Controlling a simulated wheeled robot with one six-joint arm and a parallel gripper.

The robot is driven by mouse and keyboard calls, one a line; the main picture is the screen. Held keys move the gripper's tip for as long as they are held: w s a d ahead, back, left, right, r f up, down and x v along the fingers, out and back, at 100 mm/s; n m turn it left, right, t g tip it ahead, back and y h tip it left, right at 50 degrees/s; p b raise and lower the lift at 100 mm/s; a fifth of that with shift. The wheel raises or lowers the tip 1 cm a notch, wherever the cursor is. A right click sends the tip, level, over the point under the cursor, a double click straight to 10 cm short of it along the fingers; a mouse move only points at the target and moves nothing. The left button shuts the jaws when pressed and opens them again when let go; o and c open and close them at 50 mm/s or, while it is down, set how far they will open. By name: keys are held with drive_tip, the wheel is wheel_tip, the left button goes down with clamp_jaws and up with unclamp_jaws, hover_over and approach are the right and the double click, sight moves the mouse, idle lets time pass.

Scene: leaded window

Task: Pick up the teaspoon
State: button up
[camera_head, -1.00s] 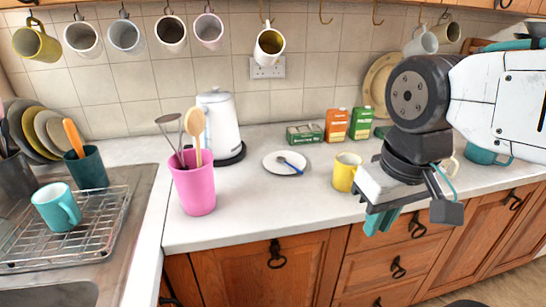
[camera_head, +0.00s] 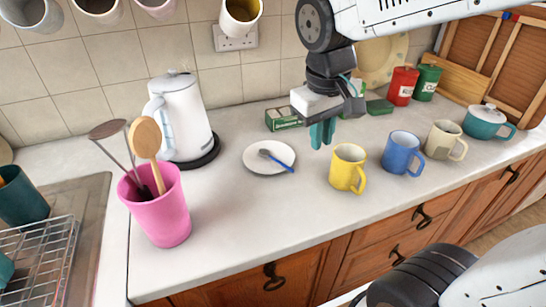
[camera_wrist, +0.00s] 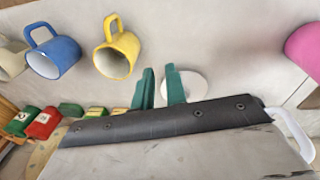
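The teaspoon (camera_head: 277,161) has a blue handle and lies on a small white plate (camera_head: 253,165) on the counter, its handle pointing to the lower right. My gripper (camera_head: 321,142) hangs with its teal fingers down, to the right of the plate and above the counter. In the wrist view the two fingers (camera_wrist: 160,78) stand apart with nothing between them. The plate (camera_wrist: 194,84) shows there partly behind the right finger, and I cannot make out the teaspoon in that view.
A yellow mug (camera_head: 347,168) stands right of the plate, with a blue mug (camera_head: 402,154) and a cream mug (camera_head: 443,140) beyond it. A white kettle (camera_head: 180,117) and a pink utensil pot (camera_head: 160,210) stand left. Boxes (camera_head: 284,118) stand behind. The counter in front of the plate is clear.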

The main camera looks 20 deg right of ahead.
sight(278, 161)
drive_tip(key=w+a+f+n+h, duration=0.1)
drive_tip(key=w+a+f, duration=0.1)
drive_tip(key=w+f, duration=0.35)
drive_tip(key=w+a+f+n, duration=0.1)
drive_tip(key=w+a+f, duration=0.15)
drive_tip(key=w, duration=0.65)
drive_tip(key=shift+n, duration=0.3)
drive_tip(key=f, duration=0.4)
drive_tip(key=d+f, duration=0.1)
drive_tip(key=f, duration=0.2)
drive_tip(key=shift+s, duration=0.35)
drive_tip(key=shift+r, duration=0.1)
clamp_jaws()
